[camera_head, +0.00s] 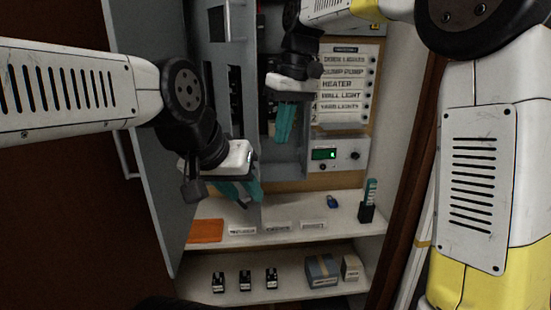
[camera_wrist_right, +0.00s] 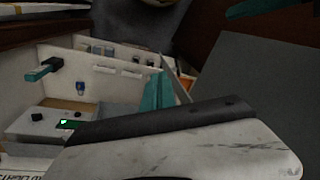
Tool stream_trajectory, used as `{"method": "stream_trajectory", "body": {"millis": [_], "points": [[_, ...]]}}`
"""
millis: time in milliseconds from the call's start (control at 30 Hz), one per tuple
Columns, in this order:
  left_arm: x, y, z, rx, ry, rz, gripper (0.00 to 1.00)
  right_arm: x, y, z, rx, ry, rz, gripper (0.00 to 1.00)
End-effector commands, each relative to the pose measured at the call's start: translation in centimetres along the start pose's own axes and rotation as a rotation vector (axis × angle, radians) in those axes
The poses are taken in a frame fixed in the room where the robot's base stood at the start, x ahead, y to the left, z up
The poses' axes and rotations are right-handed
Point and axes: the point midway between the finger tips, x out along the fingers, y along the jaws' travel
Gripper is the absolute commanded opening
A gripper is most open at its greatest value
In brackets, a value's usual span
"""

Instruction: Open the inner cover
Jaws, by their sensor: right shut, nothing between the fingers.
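The inner cover (camera_head: 237,60) is a grey panel with cut-out slots at the front of the grey electrical cabinet. It appears swung out to the left of the cabinet opening, though my arms hide part of it. My right gripper (camera_head: 284,125) has teal fingers, shut and empty, pointing down in front of the cabinet, right of the panel. A teal finger also shows in the right wrist view (camera_wrist_right: 156,92), close to a thin panel edge. My left gripper (camera_head: 243,192) is lower, at the panel's bottom part. Whether its fingers are apart or touch the panel is unclear.
The grey outer door (camera_head: 155,190) stands open at the left. A label board (camera_head: 345,80) and a meter with a green display (camera_head: 337,155) are at the right. Below, a shelf (camera_head: 290,240) carries an orange sheet (camera_head: 205,231) and a dark holder (camera_head: 367,212).

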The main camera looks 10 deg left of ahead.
Motion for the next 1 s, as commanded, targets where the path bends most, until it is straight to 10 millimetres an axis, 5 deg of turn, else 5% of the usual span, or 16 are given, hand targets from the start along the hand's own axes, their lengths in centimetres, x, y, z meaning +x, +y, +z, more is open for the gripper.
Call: {"method": "stream_trajectory", "body": {"millis": [200,400,1000], "points": [[0.0,0.0,0.0,0.0,0.0,0.0,0.36,2.2,4.8,-1.7,-0.095,0.214,-0.282,0.0],[0.0,0.0,0.0,0.0,0.0,0.0,0.36,2.5,6.4,-2.5,-0.124,0.319,-0.337,0.0],[0.0,0.0,0.0,0.0,0.0,0.0,0.36,11.4,2.0,-5.4,-0.133,0.32,-0.338,0.0]]}}
